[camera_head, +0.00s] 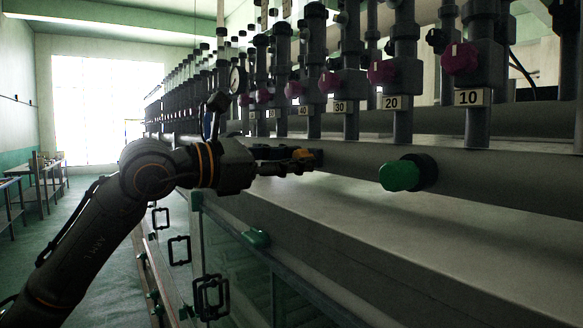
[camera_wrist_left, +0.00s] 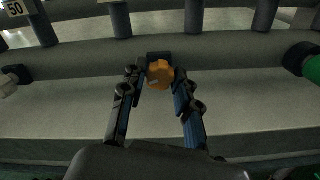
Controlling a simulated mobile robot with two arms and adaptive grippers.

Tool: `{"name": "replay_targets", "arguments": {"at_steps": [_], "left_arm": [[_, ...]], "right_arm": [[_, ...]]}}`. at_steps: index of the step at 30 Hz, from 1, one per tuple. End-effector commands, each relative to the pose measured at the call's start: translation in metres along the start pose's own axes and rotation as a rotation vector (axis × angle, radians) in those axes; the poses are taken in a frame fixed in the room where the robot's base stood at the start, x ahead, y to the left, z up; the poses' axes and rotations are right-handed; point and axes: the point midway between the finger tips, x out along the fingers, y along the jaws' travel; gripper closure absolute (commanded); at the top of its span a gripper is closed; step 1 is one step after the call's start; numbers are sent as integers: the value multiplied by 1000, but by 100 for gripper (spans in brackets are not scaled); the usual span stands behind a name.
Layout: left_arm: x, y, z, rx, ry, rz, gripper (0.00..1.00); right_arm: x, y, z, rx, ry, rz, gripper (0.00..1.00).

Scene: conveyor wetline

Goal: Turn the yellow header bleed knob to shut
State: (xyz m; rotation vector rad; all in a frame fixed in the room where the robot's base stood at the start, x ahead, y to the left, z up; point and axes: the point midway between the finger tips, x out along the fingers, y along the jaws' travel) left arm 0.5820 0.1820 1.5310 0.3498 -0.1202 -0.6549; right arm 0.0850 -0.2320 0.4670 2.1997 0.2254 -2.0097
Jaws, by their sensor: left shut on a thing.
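The yellow header bleed knob, orange-yellow in this light, sits on the horizontal grey header pipe, partly hidden by my fingers in the head view (camera_head: 303,154). In the left wrist view the knob (camera_wrist_left: 161,74) is between my fingertips, with a dark block-shaped base behind it. A small pale mark shows on its face. My left gripper (camera_head: 296,163) reaches in from the left and is shut on the knob; in the left wrist view its fingertips (camera_wrist_left: 160,78) stand on both sides of the knob. My right gripper is not in view.
A green knob (camera_head: 399,175) sticks out of the same header pipe (camera_head: 480,172) to the right. Above it stand vertical grey pipes with magenta knobs (camera_head: 460,59) and number plates such as 10 (camera_head: 472,97). A pale flat ledge (camera_head: 430,222) lies below, with a glass-sided bench front beneath.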

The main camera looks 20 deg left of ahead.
Motion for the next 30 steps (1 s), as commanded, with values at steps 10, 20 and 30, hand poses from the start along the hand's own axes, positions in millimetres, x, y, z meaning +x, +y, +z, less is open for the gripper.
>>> {"name": "replay_targets", "arguments": {"at_steps": [10, 20, 30], "left_arm": [[0, -1, -1, 329, -1, 0, 100], [0, -1, -1, 642, 0, 0, 100], [0, -2, -1, 967, 0, -1, 100]], "right_arm": [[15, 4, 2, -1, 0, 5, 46], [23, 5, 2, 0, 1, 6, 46], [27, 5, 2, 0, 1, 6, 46]]}}
